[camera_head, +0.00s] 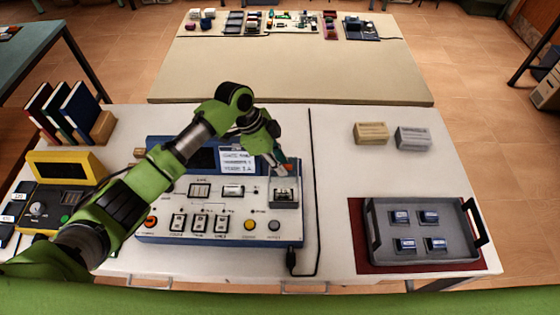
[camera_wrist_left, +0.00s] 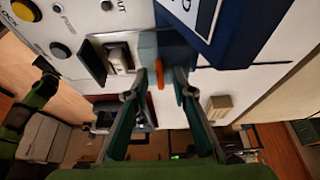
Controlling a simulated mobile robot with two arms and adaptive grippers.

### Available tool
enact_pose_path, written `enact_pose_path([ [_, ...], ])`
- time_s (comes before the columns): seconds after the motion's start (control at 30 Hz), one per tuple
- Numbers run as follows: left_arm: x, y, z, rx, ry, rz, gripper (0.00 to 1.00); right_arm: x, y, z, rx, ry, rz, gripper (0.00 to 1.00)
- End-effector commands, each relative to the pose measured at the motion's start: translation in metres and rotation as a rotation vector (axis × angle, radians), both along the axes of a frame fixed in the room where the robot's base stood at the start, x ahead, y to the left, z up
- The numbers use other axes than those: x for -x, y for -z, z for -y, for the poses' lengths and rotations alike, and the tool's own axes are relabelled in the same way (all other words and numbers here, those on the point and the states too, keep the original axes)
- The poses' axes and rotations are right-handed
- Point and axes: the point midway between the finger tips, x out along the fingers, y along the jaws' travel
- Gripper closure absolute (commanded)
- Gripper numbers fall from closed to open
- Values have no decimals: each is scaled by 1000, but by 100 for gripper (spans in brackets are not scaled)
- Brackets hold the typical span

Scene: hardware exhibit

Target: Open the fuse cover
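The blue-and-white control unit (camera_head: 220,237) stands on the white table. At its right side is a small grey fuse compartment (camera_head: 284,205) with a dark fuse holder inside. In the left wrist view a blue-grey block with an orange tab, seemingly the fuse cover (camera_wrist_left: 160,45), stands beside the holder (camera_wrist_left: 118,56); its exact angle is unclear. My left gripper (camera_head: 283,166) is just above and behind the compartment. In the left wrist view its fingers (camera_wrist_left: 161,78) are apart, on either side of the orange tab, with gaps visible. My right gripper is not in view.
A grey tray (camera_head: 425,248) with several blue modules lies on a red mat at right. Two small boxes (camera_head: 371,133) (camera_head: 413,138) stand behind it. Upright books (camera_head: 80,105) and a yellow meter (camera_head: 65,167) are at left. A black cable (camera_head: 313,190) runs beside the unit.

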Motion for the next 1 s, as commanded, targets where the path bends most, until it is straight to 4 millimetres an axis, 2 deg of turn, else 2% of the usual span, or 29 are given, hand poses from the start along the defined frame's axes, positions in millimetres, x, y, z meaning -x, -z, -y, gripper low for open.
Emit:
enact_pose_path([
  [0.17,-1,-16,-7,0,0,3,76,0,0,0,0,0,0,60],
  [0.4,-2,-64,-27,0,0,5,76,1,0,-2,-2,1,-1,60],
  [0.6,-1,-96,-40,1,0,3,76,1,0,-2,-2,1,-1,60],
  [0.8,0,-110,-46,0,-1,1,76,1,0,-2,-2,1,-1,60],
  [1.0,0,-111,-46,0,-1,0,76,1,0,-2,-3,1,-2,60],
])
